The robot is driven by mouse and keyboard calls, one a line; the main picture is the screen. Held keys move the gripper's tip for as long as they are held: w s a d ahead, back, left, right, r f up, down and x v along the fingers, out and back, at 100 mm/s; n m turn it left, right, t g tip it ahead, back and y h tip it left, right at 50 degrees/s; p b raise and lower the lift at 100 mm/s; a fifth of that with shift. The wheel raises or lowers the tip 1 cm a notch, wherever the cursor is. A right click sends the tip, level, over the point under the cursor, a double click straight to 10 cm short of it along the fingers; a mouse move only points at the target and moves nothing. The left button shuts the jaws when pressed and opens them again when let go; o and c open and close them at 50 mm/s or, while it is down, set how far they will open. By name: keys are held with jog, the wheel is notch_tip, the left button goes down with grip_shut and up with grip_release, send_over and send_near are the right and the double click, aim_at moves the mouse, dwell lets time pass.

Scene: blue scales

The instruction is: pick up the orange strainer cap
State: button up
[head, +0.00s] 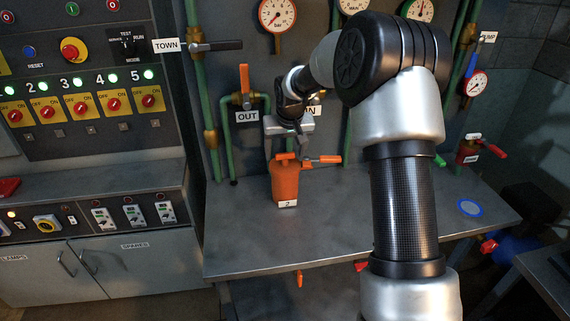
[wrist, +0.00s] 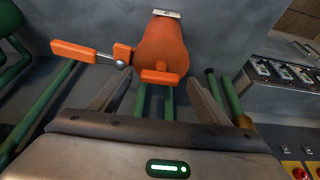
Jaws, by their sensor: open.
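An orange strainer (head: 285,183) with a white tag marked 2 stands upright on the grey bench. The strainer cap (head: 286,156) is at its top, with a short orange bar. In the wrist view the cap's bar (wrist: 160,77) lies between and just beyond my fingertips, with the orange body (wrist: 162,42) behind it. My gripper (head: 287,147) is open and points down right above the cap. Its two dark fingers (wrist: 158,82) straddle the bar without visibly touching it. The gripper partly hides the cap's top in the head view.
An orange lever (head: 322,160) sticks out right of the cap; it also shows in the wrist view (wrist: 73,50). Green pipes (head: 226,140) rise behind. A blue ring (head: 470,208) lies on the bench (head: 240,245) at right. The bench front is clear.

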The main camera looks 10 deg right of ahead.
jog(key=shift+r, duration=0.1)
grip_shut()
dwell(0.3)
